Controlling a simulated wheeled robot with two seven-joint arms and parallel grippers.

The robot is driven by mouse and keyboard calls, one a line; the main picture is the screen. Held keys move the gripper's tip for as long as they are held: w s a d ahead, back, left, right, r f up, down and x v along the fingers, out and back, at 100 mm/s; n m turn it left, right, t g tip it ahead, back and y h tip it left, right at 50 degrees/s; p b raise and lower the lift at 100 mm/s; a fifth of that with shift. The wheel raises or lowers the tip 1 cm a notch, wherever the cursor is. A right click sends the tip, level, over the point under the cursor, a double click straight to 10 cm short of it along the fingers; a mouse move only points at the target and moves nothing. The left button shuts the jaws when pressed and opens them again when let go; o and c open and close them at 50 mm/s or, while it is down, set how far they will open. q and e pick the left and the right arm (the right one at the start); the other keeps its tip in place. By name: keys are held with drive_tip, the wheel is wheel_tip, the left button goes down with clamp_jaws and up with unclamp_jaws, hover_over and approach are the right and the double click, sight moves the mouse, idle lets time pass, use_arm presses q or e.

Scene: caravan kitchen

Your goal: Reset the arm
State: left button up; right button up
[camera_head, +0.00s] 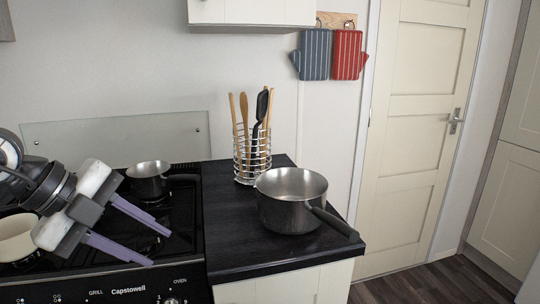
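My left gripper (160,240) comes in from the left over the stove. Its two purple fingers are spread apart and point right and down, with nothing between them. My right gripper is not in the head view. A steel saucepan with a dark outside and black handle (287,204) stands upright on the black counter, to the right of the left gripper and apart from it.
A small dark pot (148,184) stands at the back of the stove (185,235), close behind the gripper. A cream pot (16,238) is partly hidden at left. A wire utensil holder (240,160) stands behind the saucepan. The counter's front left (228,245) is clear.

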use_arm(q)
drive_tip(key=s+d+m+g+h, duration=0.1)
drive_tip(key=s+d+h, duration=0.2)
drive_tip(key=d+h, duration=0.4)
drive_tip(key=s+d+m+g+h, duration=0.1)
drive_tip(key=s+d+h, duration=0.3)
drive_tip(key=d, duration=0.5)
drive_tip(key=w+a+f+n+t+y, duration=0.35)
drive_tip(key=f+n+t, duration=0.25)
drive_tip(key=n+t, duration=0.25)
drive_tip(key=w+a+f+n+t+y, duration=0.35)
drive_tip(key=f+n+t, duration=0.3)
drive_tip(key=n, duration=0.25)
drive_tip(key=s+a+f+n+g+y, duration=0.1)
drive_tip(key=s+a+f+n+y, duration=0.1)
drive_tip(key=f, duration=0.3)
drive_tip(key=s+a+f+n+y, duration=0.1)
drive_tip(key=a+f+n+y, duration=0.15)
drive_tip(key=f, duration=0.35)
drive_tip(key=s+f+n+g+y, duration=0.3)
drive_tip(key=s+f+g, duration=0.5)
drive_tip(key=s+f, duration=0.9)
wheel_tip(320, 180, down, 3)
drive_tip(key=shift+s+r, duration=0.2)
drive_tip(key=shift+s, duration=0.2)
drive_tip(key=shift+d, duration=0.1)
